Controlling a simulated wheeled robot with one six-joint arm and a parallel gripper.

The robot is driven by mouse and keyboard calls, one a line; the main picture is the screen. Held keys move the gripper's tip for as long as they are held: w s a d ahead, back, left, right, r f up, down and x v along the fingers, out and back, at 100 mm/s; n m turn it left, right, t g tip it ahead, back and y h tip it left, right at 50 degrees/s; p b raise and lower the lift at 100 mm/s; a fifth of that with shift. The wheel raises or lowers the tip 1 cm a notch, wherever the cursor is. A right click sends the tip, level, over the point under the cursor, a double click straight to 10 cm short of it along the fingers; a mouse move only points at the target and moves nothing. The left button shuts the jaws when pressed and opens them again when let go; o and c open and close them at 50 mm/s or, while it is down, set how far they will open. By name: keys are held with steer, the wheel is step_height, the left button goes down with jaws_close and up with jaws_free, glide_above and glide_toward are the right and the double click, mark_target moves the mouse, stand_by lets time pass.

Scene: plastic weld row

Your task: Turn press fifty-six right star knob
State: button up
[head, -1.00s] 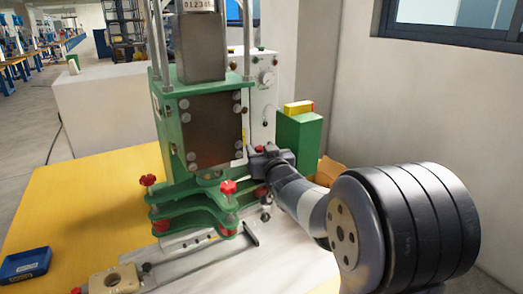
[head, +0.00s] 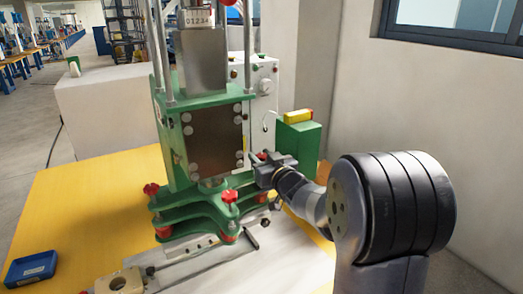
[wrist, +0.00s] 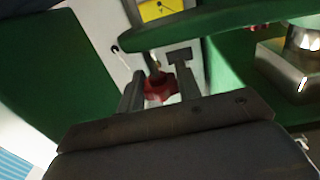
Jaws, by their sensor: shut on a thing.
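A red star knob (wrist: 158,88) shows in the wrist view on a pale panel, below a green plate edge. My gripper (wrist: 157,76) has one finger on each side of it and is shut on it. In the head view my gripper (head: 262,164) reaches in from the right to the right side of the green press (head: 215,192). My fingers hide the held knob there. Other red star knobs stand on the press's lower plates, one at the front (head: 230,196) and one at the left (head: 150,190).
A green box (head: 300,140) with a yellow and red item on top stands just behind my gripper. A blue tray (head: 30,268) lies at the left of the yellow table (head: 70,215). A wall with a window is at the right. The table's left part is mostly clear.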

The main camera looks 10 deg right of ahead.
steer(key=n+y+p, duration=0.1)
steer(key=g+y+p, duration=0.1)
steer(key=p, duration=0.1)
steer(key=shift+d+r+n+y, duration=0.1)
steer(key=shift+r+n+y, duration=0.3)
steer(key=shift+f+n+g+y+p, duration=0.3)
steer(key=shift+n+y+p, duration=0.1)
steer(key=shift+n+y, duration=0.1)
steer(key=o, duration=1)
steer(key=shift+c, duration=0.2)
steer(key=shift+f, duration=0.1)
steer(key=shift+s, duration=0.1)
steer(key=b+v, duration=0.1)
steer(key=v, duration=0.9)
steer(key=shift+s+d, duration=0.15)
steer(key=shift+s, duration=0.1)
